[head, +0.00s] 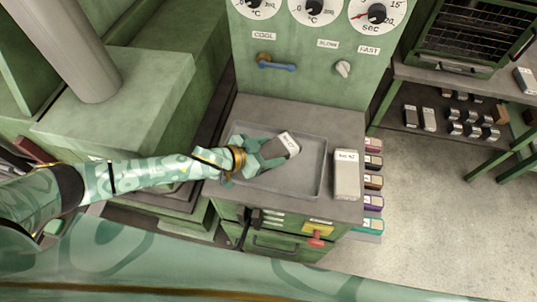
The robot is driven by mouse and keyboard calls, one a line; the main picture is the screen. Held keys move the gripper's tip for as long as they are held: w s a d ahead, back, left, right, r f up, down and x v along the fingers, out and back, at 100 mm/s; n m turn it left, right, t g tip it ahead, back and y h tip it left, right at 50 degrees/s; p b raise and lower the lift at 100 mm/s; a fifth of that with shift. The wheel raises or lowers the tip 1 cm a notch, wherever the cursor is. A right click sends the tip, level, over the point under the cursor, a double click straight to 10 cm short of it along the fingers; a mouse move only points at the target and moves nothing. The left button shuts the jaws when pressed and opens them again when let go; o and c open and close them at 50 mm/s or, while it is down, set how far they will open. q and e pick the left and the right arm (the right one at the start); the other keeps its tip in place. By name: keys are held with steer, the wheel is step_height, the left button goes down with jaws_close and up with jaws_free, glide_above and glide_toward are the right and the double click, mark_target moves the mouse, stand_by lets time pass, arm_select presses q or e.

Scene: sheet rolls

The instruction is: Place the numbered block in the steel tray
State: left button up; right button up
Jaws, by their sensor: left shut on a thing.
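The steel tray (311,186) is a shallow grey tray on the grey counter below the dials. My left gripper (266,153) reaches over the tray from the left and is shut on a grey block (279,152) with a white label on its end. The block is held tilted over the tray's upper middle. I cannot tell whether it touches the tray floor. A second grey block with a white label (346,176) stands on the counter to the right of the tray, apart from it. The label writing is too small to read surely. My right gripper is not in view.
A green panel (305,80) with dials, a blue-handled lever (277,66) and a knob (343,69) rises behind the counter (300,108). Coloured labelled items (373,181) line its right side. A shelf at right holds several metal pieces (455,128). Floor at right is clear.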

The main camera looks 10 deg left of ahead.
arm_select(q)
steer(key=shift+f, duration=0.9)
steer(key=shift+f, duration=0.15)
steer(key=o, duration=1.3)
steer(key=shift+c, duration=0.2)
steer(key=shift+s+a+r, duration=0.15)
steer(key=shift+a+r, duration=0.05)
steer(key=shift+r, duration=0.1)
steer(key=p+v, duration=0.2)
steer(key=v, duration=0.9)
steer(key=shift+s+a, duration=0.2)
